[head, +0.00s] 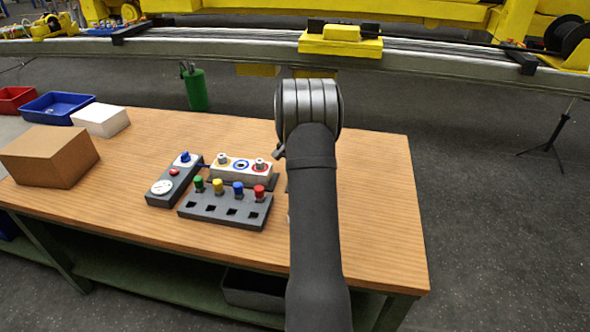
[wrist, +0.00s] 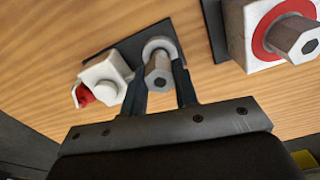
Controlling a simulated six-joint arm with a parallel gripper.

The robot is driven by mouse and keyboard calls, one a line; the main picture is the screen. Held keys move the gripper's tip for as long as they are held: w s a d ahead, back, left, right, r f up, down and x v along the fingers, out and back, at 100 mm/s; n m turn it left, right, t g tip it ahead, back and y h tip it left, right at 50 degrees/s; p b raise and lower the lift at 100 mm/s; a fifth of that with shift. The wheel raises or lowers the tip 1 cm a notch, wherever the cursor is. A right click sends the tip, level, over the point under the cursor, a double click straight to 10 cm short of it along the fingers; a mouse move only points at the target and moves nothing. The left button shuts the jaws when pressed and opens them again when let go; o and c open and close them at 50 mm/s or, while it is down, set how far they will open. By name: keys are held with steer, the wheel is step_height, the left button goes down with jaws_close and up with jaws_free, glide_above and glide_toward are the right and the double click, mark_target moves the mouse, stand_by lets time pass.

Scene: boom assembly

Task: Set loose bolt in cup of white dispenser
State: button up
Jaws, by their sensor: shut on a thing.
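In the wrist view my gripper (wrist: 159,66) is shut on a grey-brown hex-headed bolt (wrist: 158,72), one dark finger on each side. The bolt's hex end faces the camera. A pale round cup (wrist: 158,43) shows just behind the bolt's far end; I cannot tell whether the bolt sits in it or hovers in front. The white dispenser (wrist: 104,70), with a round white knob and a red part, is left of the fingers on a dark base plate. In the head view my arm hides the gripper, the held bolt and most likely the dispenser.
A white block (head: 236,173) with yellow, blue and red rings stands left of my arm; bolts show at yellow and red. In front is a grey box (head: 225,208) with coloured pegs. A dial box (head: 163,188) is further left. The table's right side (head: 380,200) is clear.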

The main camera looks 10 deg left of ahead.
steer(key=shift+f, duration=0.25)
steer(key=o, duration=1)
steer(key=shift+r, duration=3.5)
step_height(320, 180, down, 7)
steer(key=shift+r, duration=0.35)
